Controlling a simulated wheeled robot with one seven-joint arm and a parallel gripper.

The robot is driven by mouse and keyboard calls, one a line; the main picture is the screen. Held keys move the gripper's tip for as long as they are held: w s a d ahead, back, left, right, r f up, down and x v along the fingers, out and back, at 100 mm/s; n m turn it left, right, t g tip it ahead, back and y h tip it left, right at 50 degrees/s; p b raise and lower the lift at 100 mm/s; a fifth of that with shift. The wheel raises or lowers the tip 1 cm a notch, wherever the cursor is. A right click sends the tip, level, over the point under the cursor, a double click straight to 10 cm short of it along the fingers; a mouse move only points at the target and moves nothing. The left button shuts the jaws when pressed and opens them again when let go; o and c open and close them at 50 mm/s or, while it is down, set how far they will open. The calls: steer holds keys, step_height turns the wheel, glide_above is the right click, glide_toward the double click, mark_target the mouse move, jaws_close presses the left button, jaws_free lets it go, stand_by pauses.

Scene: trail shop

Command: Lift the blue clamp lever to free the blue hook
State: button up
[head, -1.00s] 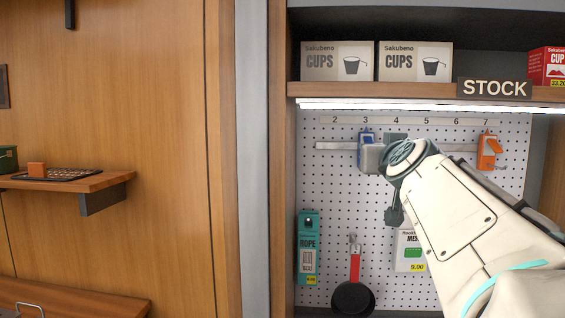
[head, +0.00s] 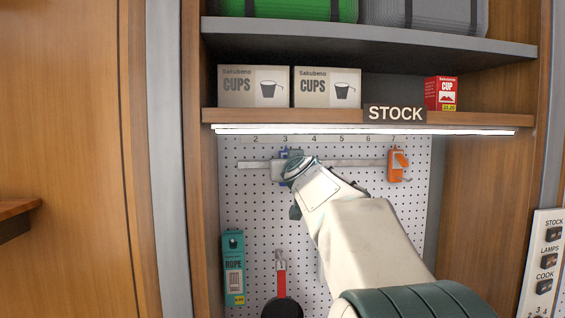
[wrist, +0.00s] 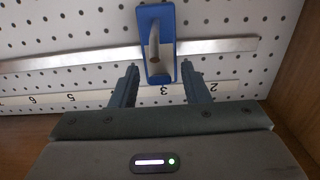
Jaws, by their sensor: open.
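The blue hook (wrist: 167,70) sits on the metal rail (wrist: 90,60), near the number 3 in the wrist view, which is upside down. A pale grey prong (wrist: 154,45) stands out from its blue body. I cannot tell the blue clamp lever apart from the body. My gripper (wrist: 161,82) is open and empty, one finger on each side below the hook in the picture; contact cannot be told. In the head view only a bit of the blue hook (head: 292,152) shows, and my wrist hides most of it and the fingers.
An orange hook (head: 397,166) is on the same rail to the right. A rope pack (head: 233,265) and a red-handled pan (head: 281,280) hang below on the pegboard (head: 415,210). A lit shelf (head: 300,117) with cups boxes (head: 253,86) overhangs above.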

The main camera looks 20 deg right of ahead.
steer(key=shift+w, duration=0.3)
steer(key=shift+c, duration=0.3)
jaws_close()
steer(key=r+p, duration=0.1)
steer(key=p, duration=0.2)
steer(key=shift+g, duration=0.3)
steer(key=shift+s+p, duration=0.1)
steer(key=shift+p, duration=1.15)
steer(key=shift+g+p, duration=0.3)
steer(key=shift+p, duration=0.2)
steer(key=shift+f+p, duration=0.1)
steer(key=shift+p, duration=0.6)
steer(key=shift+f, duration=0.1)
